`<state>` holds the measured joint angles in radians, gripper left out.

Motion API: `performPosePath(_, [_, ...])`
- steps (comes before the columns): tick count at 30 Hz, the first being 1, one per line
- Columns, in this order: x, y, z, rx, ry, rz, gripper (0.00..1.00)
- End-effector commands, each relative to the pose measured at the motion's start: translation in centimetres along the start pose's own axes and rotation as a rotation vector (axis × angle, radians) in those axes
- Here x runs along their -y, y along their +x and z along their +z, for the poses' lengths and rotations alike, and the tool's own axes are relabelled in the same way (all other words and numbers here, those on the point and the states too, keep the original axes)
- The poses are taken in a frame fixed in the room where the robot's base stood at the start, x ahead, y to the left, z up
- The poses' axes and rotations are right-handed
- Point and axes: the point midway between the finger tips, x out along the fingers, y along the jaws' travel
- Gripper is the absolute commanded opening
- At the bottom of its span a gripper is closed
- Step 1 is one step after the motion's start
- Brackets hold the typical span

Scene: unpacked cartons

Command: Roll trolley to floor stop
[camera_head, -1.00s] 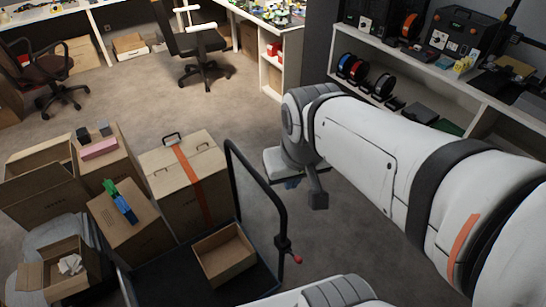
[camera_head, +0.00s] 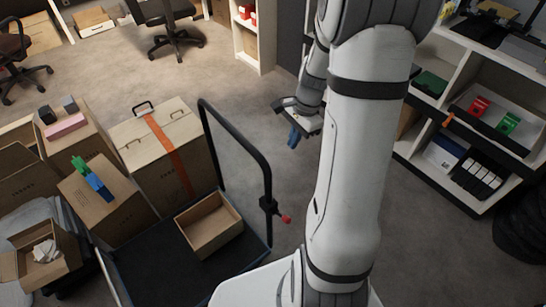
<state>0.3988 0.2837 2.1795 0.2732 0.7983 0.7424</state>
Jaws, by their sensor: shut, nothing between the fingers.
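The trolley is a dark flat platform (camera_head: 160,275) with a black upright hoop handle (camera_head: 240,137) on its right side. A red-tipped lever (camera_head: 285,218) sticks out low on the handle's right post. An open cardboard box (camera_head: 210,226) stands on the platform. My gripper (camera_head: 292,140) is beyond and to the right of the handle, apart from it, pointing down above the floor. It is shut and holds nothing; my arm partly hides its mount. I cannot make out the floor stop.
A tall carton with an orange strap (camera_head: 165,155) and several smaller cartons crowd the left, one topped by green and blue items (camera_head: 92,178). Shelving (camera_head: 470,130) stands along the right. Office chairs (camera_head: 165,25) are at the back. Carpet beyond the handle is clear.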

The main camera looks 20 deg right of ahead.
Motion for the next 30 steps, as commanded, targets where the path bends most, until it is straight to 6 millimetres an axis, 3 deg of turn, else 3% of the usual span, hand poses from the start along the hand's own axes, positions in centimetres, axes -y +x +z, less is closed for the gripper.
performPosePath(1, [0.0,1.2,-0.9,0.011,0.043,0.004,0.0])
performPosePath(4, [0.0,2.1,-1.8,0.024,0.098,0.007,0.0])
performPosePath(20, [0.0,3.2,-1.9,0.028,0.114,0.009,0.0])
performPosePath(30, [-0.1,9.9,-1.7,0.03,0.112,0.013,0.0])
